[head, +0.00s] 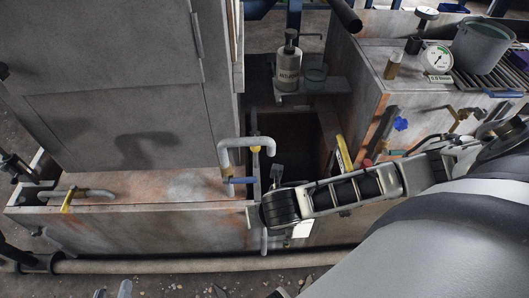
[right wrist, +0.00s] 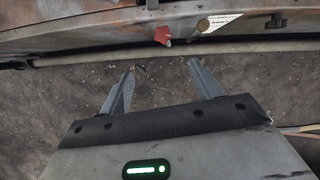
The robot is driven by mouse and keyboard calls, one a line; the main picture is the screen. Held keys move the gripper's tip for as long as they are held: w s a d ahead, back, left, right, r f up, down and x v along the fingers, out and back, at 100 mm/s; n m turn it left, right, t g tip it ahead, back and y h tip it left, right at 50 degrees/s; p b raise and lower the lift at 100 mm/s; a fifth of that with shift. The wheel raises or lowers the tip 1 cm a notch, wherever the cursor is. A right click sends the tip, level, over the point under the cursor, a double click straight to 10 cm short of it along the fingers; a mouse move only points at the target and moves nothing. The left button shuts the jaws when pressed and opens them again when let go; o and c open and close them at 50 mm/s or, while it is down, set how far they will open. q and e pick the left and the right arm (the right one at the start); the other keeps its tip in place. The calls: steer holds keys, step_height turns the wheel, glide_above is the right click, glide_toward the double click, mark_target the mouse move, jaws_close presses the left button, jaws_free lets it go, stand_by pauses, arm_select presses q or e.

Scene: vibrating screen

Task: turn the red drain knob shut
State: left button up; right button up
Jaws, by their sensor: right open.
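The red drain knob (right wrist: 162,35) shows in the right wrist view, just below the lower edge of a worn tank wall. In the head view my arm appears to cover that spot. My right gripper (right wrist: 158,82) is open, with two grey fingers spread and nothing between them. The knob lies beyond the fingertips, roughly in line with the gap, and is not touched. My left gripper (head: 113,291) shows only as small grey tips at the bottom edge of the head view, so its jaws cannot be judged.
A brass-coloured stub and white label (right wrist: 220,22) sit right of the knob. A pale pipe (head: 170,265) runs along the floor below the tank. A bottle (head: 289,62), a gauge (head: 438,60) and a bucket (head: 481,45) stand farther back. Bare floor lies in front.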

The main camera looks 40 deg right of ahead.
steer(key=b+x, duration=0.2)
steer(key=x, duration=0.3)
steer(key=b+x, duration=0.2)
steer(key=x, duration=0.3)
steer(key=b+x, duration=0.2)
steer(key=x, duration=0.4)
steer(key=shift+d, duration=0.4)
arm_select(q)
step_height(320, 180, down, 8)
steer(key=d+g, duration=0.1)
steer(key=shift+w+d+r+h, duration=0.15)
steer(key=shift+w+d+h, duration=0.1)
steer(key=shift+w+h, duration=0.05)
arm_select(e)
steer(key=shift+r, duration=0.1)
steer(key=c, duration=0.9)
arm_select(q)
steer(key=shift+r, duration=0.1)
arm_select(e)
steer(key=shift+c, duration=0.2)
